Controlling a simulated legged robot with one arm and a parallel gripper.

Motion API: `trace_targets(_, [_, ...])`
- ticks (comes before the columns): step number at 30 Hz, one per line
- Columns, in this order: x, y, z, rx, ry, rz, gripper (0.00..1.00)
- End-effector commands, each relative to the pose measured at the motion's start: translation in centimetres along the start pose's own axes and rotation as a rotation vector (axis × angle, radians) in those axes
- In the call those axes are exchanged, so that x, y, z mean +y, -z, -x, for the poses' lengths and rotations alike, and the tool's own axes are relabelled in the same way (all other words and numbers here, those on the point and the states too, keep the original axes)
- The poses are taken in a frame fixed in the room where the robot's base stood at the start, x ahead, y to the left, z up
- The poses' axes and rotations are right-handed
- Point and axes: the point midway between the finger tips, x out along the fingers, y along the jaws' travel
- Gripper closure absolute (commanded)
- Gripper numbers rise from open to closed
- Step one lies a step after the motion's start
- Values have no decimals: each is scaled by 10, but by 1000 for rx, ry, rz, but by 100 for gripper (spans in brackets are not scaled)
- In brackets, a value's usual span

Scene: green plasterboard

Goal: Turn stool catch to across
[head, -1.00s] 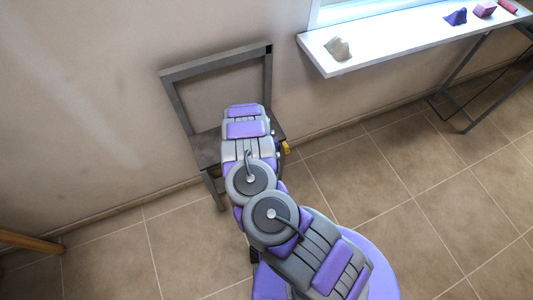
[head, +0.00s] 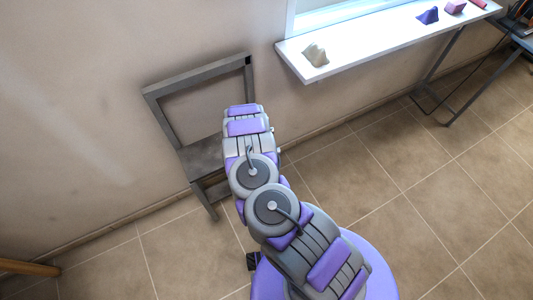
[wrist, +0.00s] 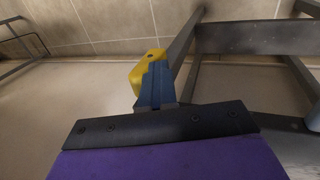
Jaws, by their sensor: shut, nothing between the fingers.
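The stool (head: 165,107) is a dark grey metal frame with a tall back, standing by the wall in the head view. Its bars also show at the right of the wrist view (wrist: 247,38). A yellow part (wrist: 141,76), perhaps the catch, shows in the wrist view beside and partly behind the blue fingers of my gripper (wrist: 155,84). My gripper is shut, with nothing held. I cannot tell whether the fingers touch the yellow part or which way it is turned. In the head view my arm hides the gripper, the yellow part and some of the stool.
A white shelf (head: 350,50) at the upper right holds a beige lump (head: 315,54), a purple lump (head: 428,16) and a pink block (head: 455,7). Its dark legs stand on the tiled floor. The floor right of my arm is open. A wooden bar (head: 28,267) is at the lower left.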

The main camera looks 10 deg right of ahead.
Motion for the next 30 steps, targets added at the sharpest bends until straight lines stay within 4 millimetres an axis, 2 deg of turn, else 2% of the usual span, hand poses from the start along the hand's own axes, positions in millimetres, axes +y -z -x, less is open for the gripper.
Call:
trace_targets(3, [8,-3,2,-6,23,-3,100])
trace_targets(23, [19,-4,-1,0,35,-10,100])
trace_targets(30, [24,-4,6,1,35,-12,100])
